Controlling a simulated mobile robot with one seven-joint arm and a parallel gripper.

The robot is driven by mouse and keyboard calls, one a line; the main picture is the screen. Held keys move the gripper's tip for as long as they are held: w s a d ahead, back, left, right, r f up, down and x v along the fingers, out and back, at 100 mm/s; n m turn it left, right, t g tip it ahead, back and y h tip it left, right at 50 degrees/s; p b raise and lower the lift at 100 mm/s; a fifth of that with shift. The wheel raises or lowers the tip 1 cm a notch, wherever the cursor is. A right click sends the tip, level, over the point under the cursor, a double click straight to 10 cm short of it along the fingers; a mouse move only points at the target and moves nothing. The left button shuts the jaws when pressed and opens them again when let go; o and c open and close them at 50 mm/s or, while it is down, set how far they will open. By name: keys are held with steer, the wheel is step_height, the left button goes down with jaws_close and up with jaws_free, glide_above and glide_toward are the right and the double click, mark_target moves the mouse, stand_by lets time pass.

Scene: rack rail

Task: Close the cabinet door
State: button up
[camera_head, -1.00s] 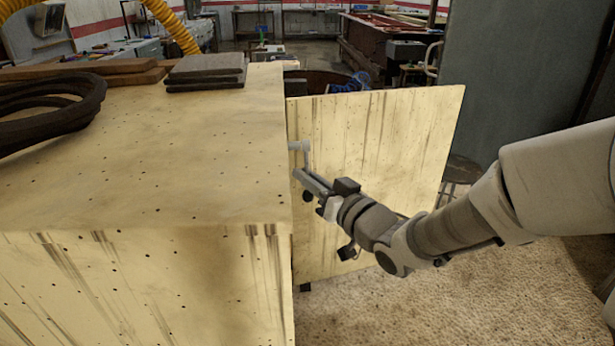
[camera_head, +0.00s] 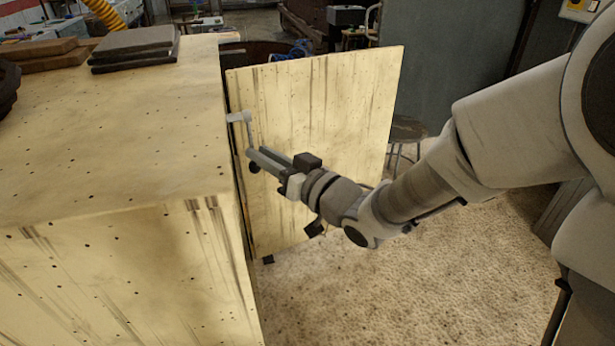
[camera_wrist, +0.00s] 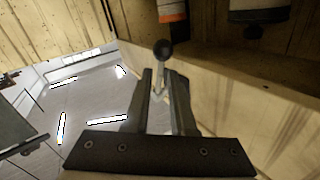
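The cabinet (camera_head: 110,140) is a pale, stained wooden box at the left in the head view. Its matching door (camera_head: 325,130) stands open at the cabinet's right side. A grey handle (camera_head: 239,117) with a black ball end sits near the door's left edge; the ball and stem also show in the wrist view (camera_wrist: 162,50). My gripper (camera_head: 257,157) is at the handle, in front of the door. Its two fingers (camera_wrist: 163,95) are apart, with the handle's stem between or just beyond their tips. Whether they touch it is unclear.
Dark slabs (camera_head: 135,46) and brown boards lie on the cabinet top. A round stool (camera_head: 405,130) stands behind the door at the right. In the wrist view, an orange-banded item (camera_wrist: 172,10) and a dark one (camera_wrist: 260,12) show at the top. The floor in front is clear.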

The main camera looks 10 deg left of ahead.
steer(key=b+v, duration=0.8)
steer(key=v, duration=0.6)
steer(key=shift+a, duration=0.1)
